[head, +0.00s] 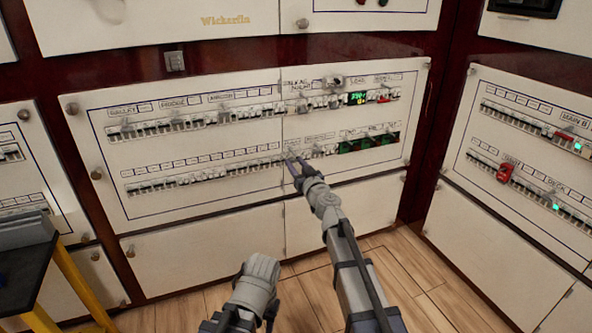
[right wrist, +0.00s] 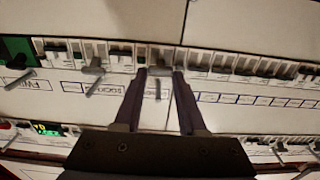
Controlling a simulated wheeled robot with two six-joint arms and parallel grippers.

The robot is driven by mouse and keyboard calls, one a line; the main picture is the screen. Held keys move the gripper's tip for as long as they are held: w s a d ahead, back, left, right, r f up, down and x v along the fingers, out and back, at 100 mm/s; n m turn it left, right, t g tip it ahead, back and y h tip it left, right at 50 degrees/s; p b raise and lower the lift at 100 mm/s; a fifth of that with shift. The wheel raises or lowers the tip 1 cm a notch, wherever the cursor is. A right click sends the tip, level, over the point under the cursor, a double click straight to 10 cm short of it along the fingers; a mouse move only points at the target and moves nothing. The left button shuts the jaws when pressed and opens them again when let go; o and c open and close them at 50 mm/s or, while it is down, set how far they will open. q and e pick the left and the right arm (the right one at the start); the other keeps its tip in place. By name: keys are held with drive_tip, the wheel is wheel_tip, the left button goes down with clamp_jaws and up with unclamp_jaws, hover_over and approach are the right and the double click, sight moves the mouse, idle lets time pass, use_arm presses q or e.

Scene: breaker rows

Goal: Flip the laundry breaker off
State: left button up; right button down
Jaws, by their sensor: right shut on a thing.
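The wide white breaker panel (head: 215,105) fills the middle of the head view, with an upper breaker row (head: 195,120) and a lower breaker row (head: 205,173). My right gripper (head: 293,160) reaches the lower row near the panel's centre seam. In the right wrist view, which is upside down, its fingers (right wrist: 158,75) are closed around a breaker with a grey lever (right wrist: 158,92). The fingers partly hide this breaker. I cannot read a laundry label in either view. My left gripper's fingers do not show.
Neighbouring breakers stand close on both sides of the fingers. Another panel (head: 535,130) with a red switch (head: 505,172) stands at right. A dark-topped yellow stand (head: 35,255) is at lower left.

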drive_tip(key=shift+a+f+t+b, duration=0.15)
drive_tip(key=shift+f+t+b, duration=0.2)
drive_tip(key=shift+b, duration=0.45)
drive_tip(key=shift+r, duration=0.1)
drive_tip(key=shift+c, duration=2.4)
unclamp_jaws()
drive_tip(key=v, duration=0.8)
drive_tip(key=shift+b, duration=0.35)
